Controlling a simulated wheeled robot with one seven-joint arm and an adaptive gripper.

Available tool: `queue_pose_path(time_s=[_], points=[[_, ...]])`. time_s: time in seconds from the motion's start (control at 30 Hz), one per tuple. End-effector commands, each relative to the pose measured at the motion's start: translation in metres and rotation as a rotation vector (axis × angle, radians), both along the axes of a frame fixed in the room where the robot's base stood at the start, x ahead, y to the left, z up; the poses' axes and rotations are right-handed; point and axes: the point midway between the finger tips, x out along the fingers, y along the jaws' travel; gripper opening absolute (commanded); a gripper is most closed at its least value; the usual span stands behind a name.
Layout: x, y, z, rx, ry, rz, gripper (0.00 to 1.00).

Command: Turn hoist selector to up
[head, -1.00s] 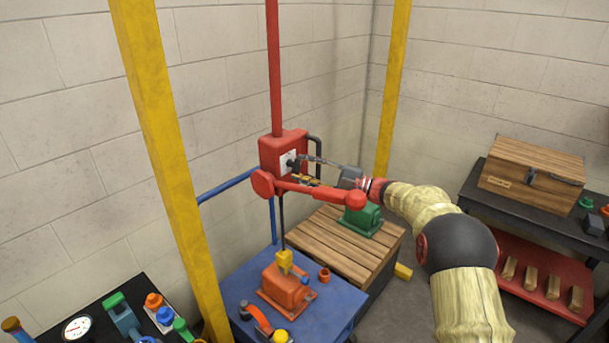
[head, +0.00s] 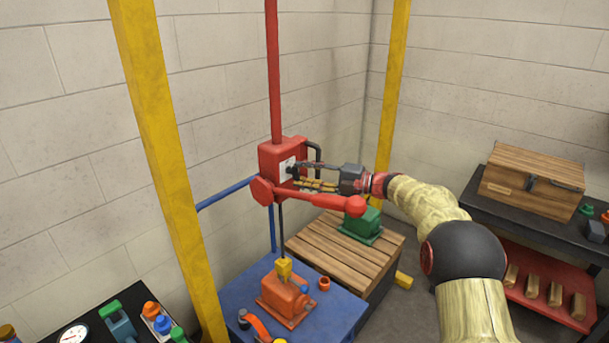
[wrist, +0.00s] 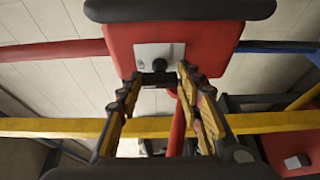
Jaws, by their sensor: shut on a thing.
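The hoist selector is a small black knob (wrist: 158,79) on a pale plate (wrist: 158,56) on the front of the red hoist box (head: 272,155). The plate also shows in the head view (head: 286,168). My gripper (wrist: 163,77) is at the knob, its two yellow-and-black fingers on either side, shut on it. In the head view my gripper (head: 297,173) reaches the box from the right, about level. The fingertips partly hide the knob, and I cannot read any marking or its setting.
A red lever (head: 315,200) with a round end sticks out just below my gripper. A yellow hook (head: 284,268) hangs over an orange motor (head: 284,297) on a blue table (head: 235,280). A green motor (head: 360,226) sits on a wooden-topped stand (head: 330,250). A yellow post (head: 165,150) stands left.

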Motion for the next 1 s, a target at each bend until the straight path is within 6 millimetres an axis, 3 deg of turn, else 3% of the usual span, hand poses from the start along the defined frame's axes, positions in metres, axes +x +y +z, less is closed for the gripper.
queue_pose_path(time_s=[0.17,0.2,0.33,0.7,0.87,1.0], points=[[0.0,0.0,-0.002,-0.002,0.002,0.001,0.11],[0.0,0.0,-0.002,-0.002,0.002,0.001,0.37],[0.0,0.0,-0.002,0.0,0.002,0.001,0.44],[-0.001,-0.005,-0.001,0.0,0.001,-0.001,0.44],[-0.006,-0.026,-0.001,0.0,0.002,-0.003,0.44],[-0.014,-0.054,0.0,-0.001,0.001,-0.004,0.44]])
